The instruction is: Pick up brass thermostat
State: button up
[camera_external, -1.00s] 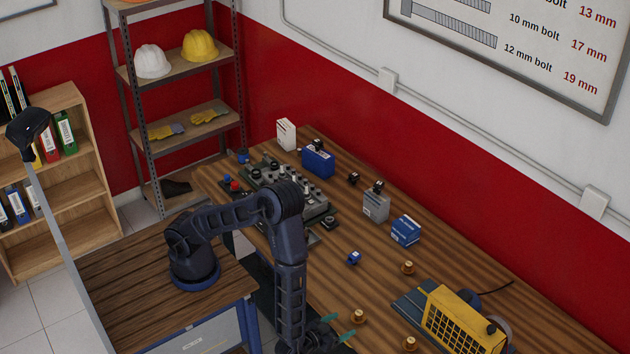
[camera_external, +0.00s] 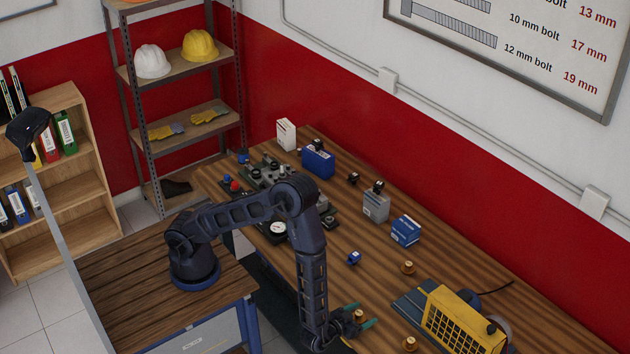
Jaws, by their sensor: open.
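Several small brass pieces that look like thermostats stand on the wooden workbench. One brass thermostat (camera_external: 358,315) is at the front edge, another brass piece (camera_external: 408,267) is farther back, and a third (camera_external: 409,343) is to the right near the bottom. My gripper (camera_external: 365,314) is open, with its teal fingers spread on either side of the front-edge thermostat in the picture. I cannot tell whether the fingers are level with it or above it, and no contact is visible.
A yellow machine (camera_external: 462,318) on a dark base stands right of the brass pieces.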

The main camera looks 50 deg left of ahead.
jog(key=shift+w, duration=0.2)
jog(key=c, duration=1)
jog(key=shift+c, duration=0.3)
jog(key=shift+r, duration=0.1)
